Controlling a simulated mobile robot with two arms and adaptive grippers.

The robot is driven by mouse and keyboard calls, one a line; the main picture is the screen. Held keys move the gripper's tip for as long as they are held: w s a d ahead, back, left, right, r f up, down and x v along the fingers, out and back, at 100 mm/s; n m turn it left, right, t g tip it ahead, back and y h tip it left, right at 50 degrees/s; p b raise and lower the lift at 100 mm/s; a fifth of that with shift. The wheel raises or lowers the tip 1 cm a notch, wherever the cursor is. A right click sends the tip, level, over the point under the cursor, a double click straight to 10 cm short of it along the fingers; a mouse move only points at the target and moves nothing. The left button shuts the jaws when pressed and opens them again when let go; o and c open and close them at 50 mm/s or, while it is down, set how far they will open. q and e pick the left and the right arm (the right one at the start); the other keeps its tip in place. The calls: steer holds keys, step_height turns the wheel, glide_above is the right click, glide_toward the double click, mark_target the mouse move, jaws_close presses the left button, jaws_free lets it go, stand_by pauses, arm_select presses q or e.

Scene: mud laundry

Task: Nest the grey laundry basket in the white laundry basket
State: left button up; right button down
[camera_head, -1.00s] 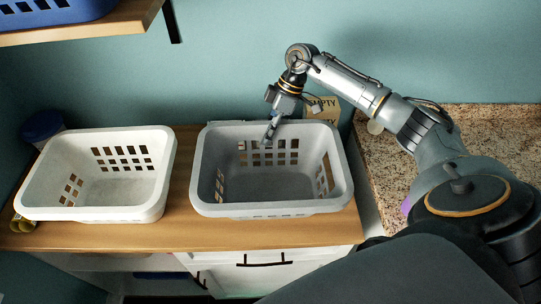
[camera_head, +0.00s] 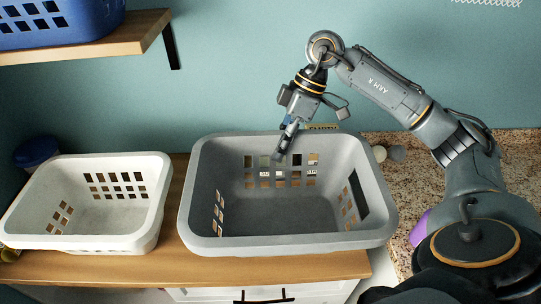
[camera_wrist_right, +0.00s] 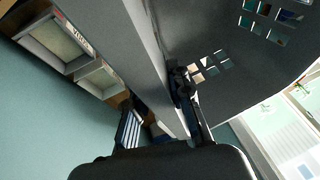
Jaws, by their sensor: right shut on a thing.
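The grey laundry basket (camera_head: 290,243) is in the middle of the head view, upright and empty. It appears raised above the wooden counter, its right part over the counter's right end. My right gripper (camera_head: 284,148) is shut on its back rim, with a finger inside the back wall. The right wrist view also shows the basket's grey wall (camera_wrist_right: 220,45) and the fingers (camera_wrist_right: 186,95) at its rim. The white laundry basket (camera_head: 80,241) stands upright and empty on the counter to the left, with a narrow gap between the two. My left gripper is out of view.
The wooden counter (camera_head: 250,270) runs under both baskets, with white drawers below. A speckled stone counter (camera_head: 390,190) lies to the right. A shelf (camera_head: 100,45) with a blue basket (camera_head: 60,25) is at upper left. A dark blue object (camera_head: 36,152) stands behind the white basket.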

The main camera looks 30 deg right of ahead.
steer(key=s+a+r+b, duration=0.1)
steer(key=s+r+b, duration=0.1)
steer(key=s, duration=0.5)
steer(key=shift+a+r, duration=0.15)
steer(key=shift+r, duration=0.4)
steer(key=shift+w, duration=0.1)
